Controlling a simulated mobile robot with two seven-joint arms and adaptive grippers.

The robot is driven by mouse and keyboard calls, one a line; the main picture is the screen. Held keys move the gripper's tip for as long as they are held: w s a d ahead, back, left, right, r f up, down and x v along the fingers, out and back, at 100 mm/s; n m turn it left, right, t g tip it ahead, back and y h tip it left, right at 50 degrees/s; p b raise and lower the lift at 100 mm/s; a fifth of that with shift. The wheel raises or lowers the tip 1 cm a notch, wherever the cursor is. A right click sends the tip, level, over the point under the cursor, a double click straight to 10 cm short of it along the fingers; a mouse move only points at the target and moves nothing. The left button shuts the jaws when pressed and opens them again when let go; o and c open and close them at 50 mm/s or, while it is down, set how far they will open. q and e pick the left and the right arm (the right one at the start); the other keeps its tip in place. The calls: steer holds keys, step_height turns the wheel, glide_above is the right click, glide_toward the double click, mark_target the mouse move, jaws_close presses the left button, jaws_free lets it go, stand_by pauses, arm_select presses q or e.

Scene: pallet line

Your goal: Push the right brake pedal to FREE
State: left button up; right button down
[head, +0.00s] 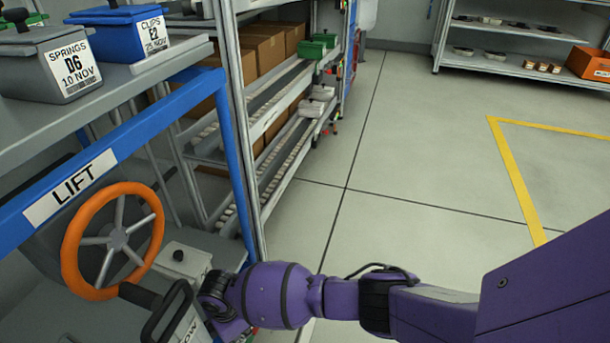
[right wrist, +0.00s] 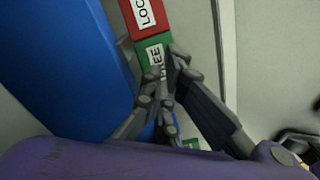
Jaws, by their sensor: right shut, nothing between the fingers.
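The brake pedal shows in the right wrist view, with a red part marked LOC (right wrist: 145,14) and a green part marked FREE (right wrist: 148,56), its letters partly covered. My right gripper (right wrist: 176,62) is shut and empty, its fingertips over the edge of the green part; I cannot tell whether they touch it. In the head view my purple right arm reaches in from the right, and its gripper (head: 217,305) is low beside the cart, largely hidden by the wrist. My left gripper is not in view.
A blue frame (right wrist: 75,65) runs close beside the pedal. The LIFT handwheel (head: 112,241) and a black handle (head: 166,312) stand left of my right gripper. Bins D6 (head: 45,62) and E2 (head: 122,32) sit above. The floor (head: 400,190) to the right is clear.

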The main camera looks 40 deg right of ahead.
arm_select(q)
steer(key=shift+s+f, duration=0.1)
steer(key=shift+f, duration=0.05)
arm_select(e)
steer(key=shift+w+f, duration=0.1)
steer(key=shift+f, duration=0.05)
stand_by(0.5)
